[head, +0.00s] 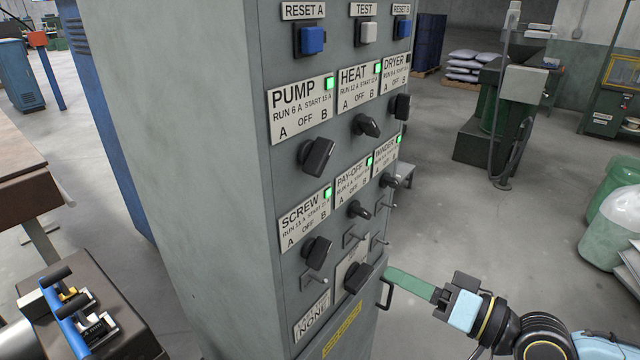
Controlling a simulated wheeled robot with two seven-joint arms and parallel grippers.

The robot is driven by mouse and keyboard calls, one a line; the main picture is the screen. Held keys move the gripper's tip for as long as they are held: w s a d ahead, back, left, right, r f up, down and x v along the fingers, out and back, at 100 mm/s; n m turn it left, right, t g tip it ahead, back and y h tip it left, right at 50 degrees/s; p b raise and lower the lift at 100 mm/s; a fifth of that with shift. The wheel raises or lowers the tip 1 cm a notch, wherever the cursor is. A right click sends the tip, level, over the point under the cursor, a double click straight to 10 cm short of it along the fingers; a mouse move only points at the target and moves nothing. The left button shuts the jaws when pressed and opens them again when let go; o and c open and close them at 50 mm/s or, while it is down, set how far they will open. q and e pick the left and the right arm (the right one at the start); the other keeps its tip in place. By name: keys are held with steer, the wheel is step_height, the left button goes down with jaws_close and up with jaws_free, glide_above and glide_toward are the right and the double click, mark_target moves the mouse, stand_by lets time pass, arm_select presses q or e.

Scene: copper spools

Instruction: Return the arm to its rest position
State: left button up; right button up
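My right gripper (446,300) is at the lower right, with a black body and a light-blue patch, just right of the grey control cabinet. It is apart from the switches. A flat green strip (408,283) runs from the cabinet's edge to the gripper's tip. I cannot tell whether the fingers hold it or whether it lies behind them. My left gripper is not in view. The cabinet (205,130) carries black rotary switches, such as PUMP (318,157), HEAT (366,126) and SCREW (317,252). Several green lamps on its labels are lit.
A door handle (386,293) sticks out near the gripper. A dark box (125,325) with a blue bar (72,325) and black handles is at the lower left. A green machine (490,130) and pale sacks (612,225) stand at right. The floor (470,220) between is clear.

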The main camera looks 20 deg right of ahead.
steer(key=w+d+f+h+b, duration=0.1)
steer(key=d+f+h, duration=0.4)
steer(key=f, duration=0.7)
steer(key=w+d+f+h+b, duration=0.1)
steer(key=w+d+f+h, duration=0.15)
steer(key=d+f, duration=0.75)
steer(key=s+f+g+h, duration=0.1)
steer(key=s+f, duration=0.2)
steer(key=f, duration=0.4)
steer(key=s+f+g+h, duration=0.1)
steer(key=s+f+g, duration=0.1)
steer(key=f, duration=0.5)
steer(key=s+a+f+n+g+h+b, duration=0.1)
steer(key=s+a+f+g, duration=0.15)
steer(key=s+f, duration=0.65)
steer(key=s+a+f+g+h, duration=0.1)
steer(key=s+f+g, duration=0.2)
steer(key=s+f, duration=0.6)
steer(key=s+a+f+n+g, duration=0.1)
steer(key=s+a+f+g, duration=0.1)
steer(key=s+a+f, duration=0.2)
steer(key=s+a+f+n+g+b, duration=0.1)
steer(key=s+a+f, duration=0.4)
steer(key=s, duration=0.5)
steer(key=shift+a+f+n+g, duration=0.25)
steer(key=shift+n+g, duration=0.35)
steer(key=shift+g, duration=0.25)
steer(key=shift+s+y, duration=0.2)
steer(key=shift+y, duration=0.05)
